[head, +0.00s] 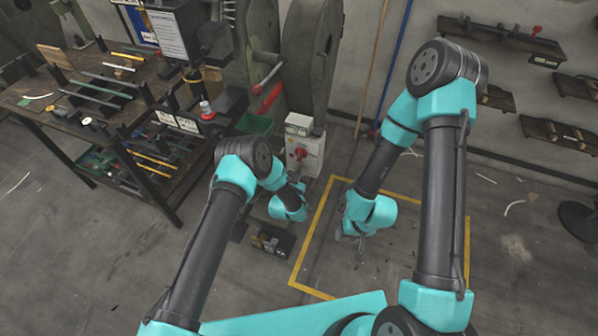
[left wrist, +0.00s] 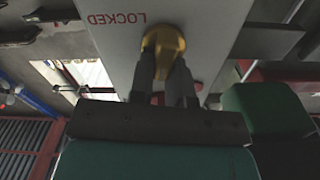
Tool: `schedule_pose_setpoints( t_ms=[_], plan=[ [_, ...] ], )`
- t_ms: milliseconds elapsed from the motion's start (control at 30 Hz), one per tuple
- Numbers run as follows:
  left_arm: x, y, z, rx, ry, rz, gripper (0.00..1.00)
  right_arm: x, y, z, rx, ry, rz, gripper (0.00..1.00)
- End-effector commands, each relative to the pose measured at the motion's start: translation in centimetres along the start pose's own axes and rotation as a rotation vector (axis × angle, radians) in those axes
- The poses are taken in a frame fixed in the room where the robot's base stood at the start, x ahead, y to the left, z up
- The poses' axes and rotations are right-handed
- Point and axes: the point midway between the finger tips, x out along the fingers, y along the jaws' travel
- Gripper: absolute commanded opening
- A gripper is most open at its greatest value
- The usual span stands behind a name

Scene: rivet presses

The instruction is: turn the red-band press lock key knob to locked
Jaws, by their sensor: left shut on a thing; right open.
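The yellow lock key knob (left wrist: 163,42) sits on a pale panel (left wrist: 215,25) in the left wrist view, with the red word LOCKED on the panel to its upper left. My left gripper (left wrist: 163,72) is shut on the knob, a finger on each side. In the head view my left gripper (head: 298,188) is at the lower part of a white box (head: 312,150) by the press (head: 310,60); the knob is hidden there. Which way the knob points is hard to tell. My right gripper (head: 352,236) is open and empty above the floor.
A red knob (head: 300,153) is on the white box. A workbench (head: 75,100) with tools and racks stands at the left. A yellow floor outline (head: 313,233) surrounds mostly clear floor. Shelves (head: 510,40) hang on the right wall.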

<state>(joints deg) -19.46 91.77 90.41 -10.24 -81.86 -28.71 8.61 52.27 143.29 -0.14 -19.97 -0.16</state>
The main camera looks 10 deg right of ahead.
Motion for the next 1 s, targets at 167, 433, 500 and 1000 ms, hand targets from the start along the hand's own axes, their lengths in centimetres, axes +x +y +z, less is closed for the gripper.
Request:
schedule_pose_setpoints(
  t_ms=[167, 433, 500, 1000],
  plan=[
    [0.0, 0.3, 0.0, 0.146, 0.0, 0.0, 0.0, 0.0, 0.0, 0.0, 0.0, 0.0, 0.0, 0.43],
    [0.0, 0.7, 0.1, 0.402, 0.0, 0.0, 0.0, 0.0, 0.0, 0.0, 0.0, 0.0, 0.0, 0.43],
    [0.0, 0.8, 0.2, 0.468, 0.0, 0.0, 0.0, 0.0, 0.0, 0.0, 0.0, 0.0, 0.0, 0.43],
    [0.0, 1.5, 0.8, 0.942, 0.0, 0.0, 0.0, 0.0, 0.0, 0.0, 0.0, 0.0, 0.0, 0.43]
  ],
)
